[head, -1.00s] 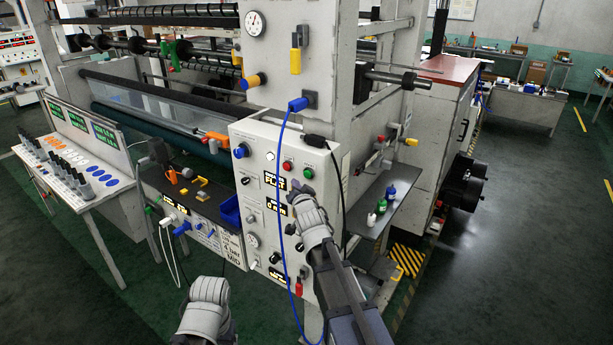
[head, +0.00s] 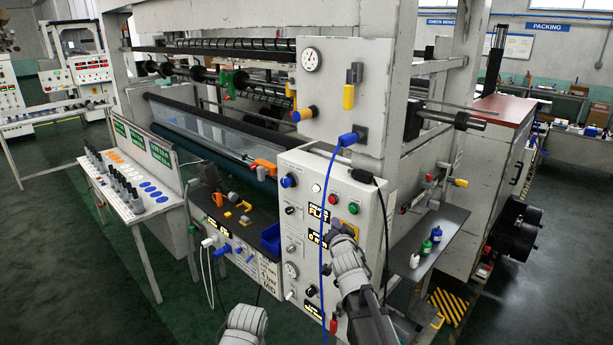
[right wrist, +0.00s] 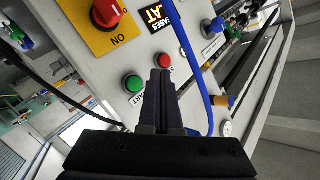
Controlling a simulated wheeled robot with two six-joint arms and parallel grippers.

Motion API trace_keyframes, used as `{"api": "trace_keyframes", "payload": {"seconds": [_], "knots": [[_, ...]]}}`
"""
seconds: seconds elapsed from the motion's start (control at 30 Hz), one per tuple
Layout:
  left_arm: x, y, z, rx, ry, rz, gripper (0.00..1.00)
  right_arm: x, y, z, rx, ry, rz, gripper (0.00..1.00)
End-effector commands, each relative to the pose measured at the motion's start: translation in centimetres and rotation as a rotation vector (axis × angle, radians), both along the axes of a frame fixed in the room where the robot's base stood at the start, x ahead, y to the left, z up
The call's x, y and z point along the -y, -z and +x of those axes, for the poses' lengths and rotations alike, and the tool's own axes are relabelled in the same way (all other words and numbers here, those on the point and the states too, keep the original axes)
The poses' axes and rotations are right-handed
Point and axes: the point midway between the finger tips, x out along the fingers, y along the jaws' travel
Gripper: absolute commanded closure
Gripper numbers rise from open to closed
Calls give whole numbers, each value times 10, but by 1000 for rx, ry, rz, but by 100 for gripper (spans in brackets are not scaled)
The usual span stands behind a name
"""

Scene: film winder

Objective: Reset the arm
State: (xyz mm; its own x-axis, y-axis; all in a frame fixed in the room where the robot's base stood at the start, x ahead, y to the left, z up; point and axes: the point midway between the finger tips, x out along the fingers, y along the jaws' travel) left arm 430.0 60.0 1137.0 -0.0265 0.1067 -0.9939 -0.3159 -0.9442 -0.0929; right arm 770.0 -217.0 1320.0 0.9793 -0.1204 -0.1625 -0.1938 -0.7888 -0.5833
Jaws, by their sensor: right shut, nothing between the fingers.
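My right arm reaches up to the white control panel (head: 300,165). My right gripper (head: 340,232) is in front of the panel, just below the red button (head: 333,199) and green button (head: 353,208). In the right wrist view the fingers (right wrist: 160,75) are shut and empty, with their tips appearing between the green button (right wrist: 134,83) and the red button (right wrist: 166,61). Whether they touch the panel cannot be told. A red knob on a yellow plate (right wrist: 107,13) shows at the top. My left arm shows only as a grey link at the bottom; its gripper is not visible.
A blue cable (head: 324,230) hangs down the panel front and a black cable (head: 384,210) its right side. A shelf with small bottles (head: 426,247) is to the right. A sloped console (head: 130,190) and dark tool shelf (head: 225,205) are left. Open floor lies on both sides.

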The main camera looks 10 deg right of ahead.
Motion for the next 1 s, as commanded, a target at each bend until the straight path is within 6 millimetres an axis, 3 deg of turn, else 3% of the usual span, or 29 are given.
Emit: {"api": "trace_keyframes", "payload": {"seconds": [0.17,0.27,0.4,0.53,0.7,0.8,1.0], "knots": [[0,32,0,0,2,1,26,-29,76,-31,-224,-15,-103,100],[0,53,0,0,4,1,26,-54,136,-67,-435,-64,-201,100],[0,79,0,1,6,1,26,-90,209,-130,-730,-195,-343,100],[0,102,0,1,8,1,26,-119,263,-197,-984,-369,-466,100],[0,125,0,1,11,2,26,-144,304,-278,-1238,-614,-591,100],[0,132,0,1,11,2,26,-152,315,-311,-1335,-728,-638,100],[0,136,0,1,12,2,26,-157,319,-340,-1416,-833,-675,100]]}}
